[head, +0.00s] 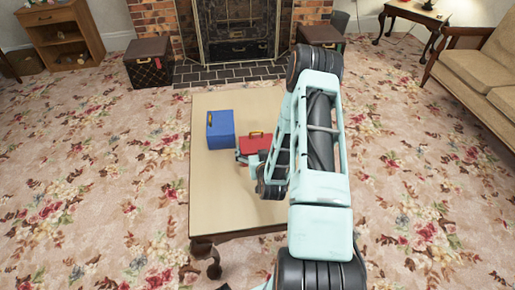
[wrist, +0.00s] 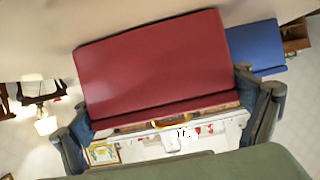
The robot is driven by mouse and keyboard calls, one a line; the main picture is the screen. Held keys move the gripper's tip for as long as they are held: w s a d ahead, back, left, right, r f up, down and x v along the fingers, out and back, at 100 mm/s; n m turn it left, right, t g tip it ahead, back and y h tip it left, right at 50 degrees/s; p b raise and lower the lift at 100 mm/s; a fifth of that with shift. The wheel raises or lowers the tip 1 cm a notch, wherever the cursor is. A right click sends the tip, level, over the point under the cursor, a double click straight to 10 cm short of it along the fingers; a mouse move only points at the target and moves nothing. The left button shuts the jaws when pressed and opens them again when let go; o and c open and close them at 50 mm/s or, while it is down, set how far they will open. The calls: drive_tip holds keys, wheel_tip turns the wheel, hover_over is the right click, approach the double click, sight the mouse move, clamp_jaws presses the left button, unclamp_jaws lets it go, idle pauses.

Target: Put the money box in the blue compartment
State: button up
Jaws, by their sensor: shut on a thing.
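The money box looks like the red box with a gold handle (head: 255,142), over the middle of the table; I cannot tell if it touches the tabletop. In the wrist view the red box (wrist: 155,62) fills the middle, tilted, between the fingers. My gripper (wrist: 165,100) is shut on it, one finger at each side. In the head view my arm hides most of the gripper (head: 246,157) and part of the red box. The blue compartment looks like the blue box (head: 221,130), just left of the red box; it also shows at the right of the wrist view (wrist: 255,46). Its inside is not visible.
The pale wooden table (head: 215,205) is bare at its front left. A brown trunk (head: 150,62) stands on the floor near the brick fireplace (head: 190,25). A sofa (head: 485,65) is at the far right. Open carpet surrounds the table.

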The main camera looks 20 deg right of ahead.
drive_tip(key=shift+f, duration=0.2)
drive_tip(key=o, duration=1.8)
drive_tip(key=shift+r, duration=0.2)
